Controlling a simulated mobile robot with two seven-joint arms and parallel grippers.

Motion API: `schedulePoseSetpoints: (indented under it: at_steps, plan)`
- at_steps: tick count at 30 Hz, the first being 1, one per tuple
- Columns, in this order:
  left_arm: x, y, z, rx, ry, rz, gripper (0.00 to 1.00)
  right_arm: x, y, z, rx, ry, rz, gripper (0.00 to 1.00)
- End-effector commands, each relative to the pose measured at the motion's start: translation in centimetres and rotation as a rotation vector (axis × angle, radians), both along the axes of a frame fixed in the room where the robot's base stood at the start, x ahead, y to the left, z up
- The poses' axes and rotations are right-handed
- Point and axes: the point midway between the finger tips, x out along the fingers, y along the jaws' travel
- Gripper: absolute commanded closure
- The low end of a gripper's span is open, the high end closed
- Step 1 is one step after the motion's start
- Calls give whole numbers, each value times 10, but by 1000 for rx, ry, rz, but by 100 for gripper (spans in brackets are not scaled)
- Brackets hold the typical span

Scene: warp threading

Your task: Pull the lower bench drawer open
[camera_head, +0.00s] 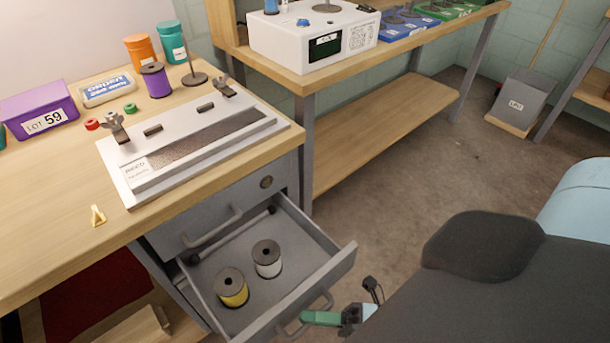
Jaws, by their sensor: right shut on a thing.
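The lower bench drawer (345,262) stands well open under the left workbench. A yellow spool (231,290) and a white spool (267,258) stand upright inside it. The curved drawer handle (290,332) is on its front. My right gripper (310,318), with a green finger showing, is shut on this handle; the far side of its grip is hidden. Above is the closed upper drawer (200,207) with its own handle (212,230) and a round lock (266,182). My left gripper is out of view.
A warping board (190,140) lies on the bench top (50,220) near a purple box (42,105) and several spools. A second bench (380,125) carries a white device (315,40).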

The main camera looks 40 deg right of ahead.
Motion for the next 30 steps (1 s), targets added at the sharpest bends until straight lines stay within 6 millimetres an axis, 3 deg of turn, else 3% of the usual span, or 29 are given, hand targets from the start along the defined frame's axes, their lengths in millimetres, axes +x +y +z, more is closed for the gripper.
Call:
schedulePoseSetpoints:
  at_steps: [13,14,18,30]
  plan:
    - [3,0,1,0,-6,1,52,-3,-1,0,0,-1,-1,100]
    - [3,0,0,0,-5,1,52,-3,-1,0,0,-1,-1,87]
    - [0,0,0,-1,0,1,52,-3,0,0,0,-1,-1,68]
    - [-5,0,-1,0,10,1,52,-9,-6,-2,0,1,0,67]
